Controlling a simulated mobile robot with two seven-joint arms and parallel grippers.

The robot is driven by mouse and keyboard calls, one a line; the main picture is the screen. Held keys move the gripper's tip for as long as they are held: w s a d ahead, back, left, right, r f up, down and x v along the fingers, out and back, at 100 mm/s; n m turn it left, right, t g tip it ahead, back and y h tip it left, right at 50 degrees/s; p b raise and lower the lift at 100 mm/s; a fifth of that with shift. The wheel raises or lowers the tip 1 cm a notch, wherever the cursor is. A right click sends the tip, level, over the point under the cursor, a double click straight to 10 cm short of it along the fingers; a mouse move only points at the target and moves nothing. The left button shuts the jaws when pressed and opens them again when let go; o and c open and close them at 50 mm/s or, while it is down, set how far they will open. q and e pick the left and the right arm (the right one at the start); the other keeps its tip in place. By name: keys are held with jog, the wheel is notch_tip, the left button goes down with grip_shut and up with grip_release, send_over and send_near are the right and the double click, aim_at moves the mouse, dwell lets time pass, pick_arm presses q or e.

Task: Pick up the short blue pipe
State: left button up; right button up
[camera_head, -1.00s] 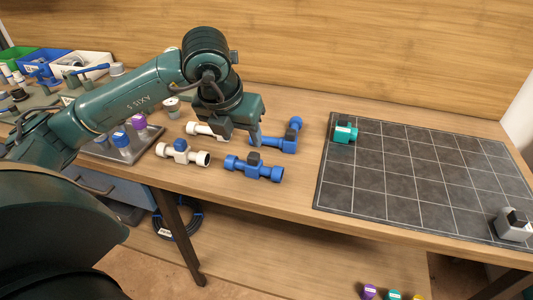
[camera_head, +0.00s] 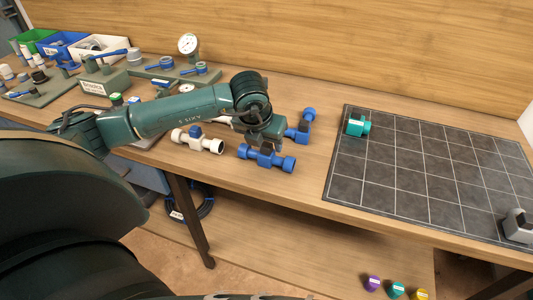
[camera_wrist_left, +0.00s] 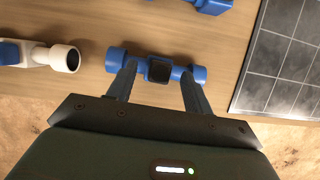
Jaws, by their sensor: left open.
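A short blue pipe (camera_head: 280,162) with wide round ends and a dark block at its middle lies on the wooden table, near its front edge. It also shows in the left wrist view (camera_wrist_left: 199,74). My left gripper (camera_head: 266,149) is open, above this pipe. In the left wrist view its two fingers (camera_wrist_left: 158,73) point at the pipe, one on each side of the dark block. I cannot tell whether they touch it. A second blue piece (camera_head: 303,125), with a branch, lies just behind, partly hidden by my gripper. My right gripper is not in view.
A white pipe piece (camera_head: 205,144) with a blue cap lies left of the blue pipe. A dark gridded mat (camera_head: 400,180) to the right bears a teal fitting (camera_head: 357,126) and a grey piece (camera_head: 517,226). A pressure gauge (camera_head: 188,44) and bins stand at back left.

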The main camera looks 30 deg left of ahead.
pick_arm(q)
jog(key=shift+w+f, duration=0.1)
jog(key=shift+f, duration=0.25)
jog(key=shift+c, duration=0.2)
grip_shut()
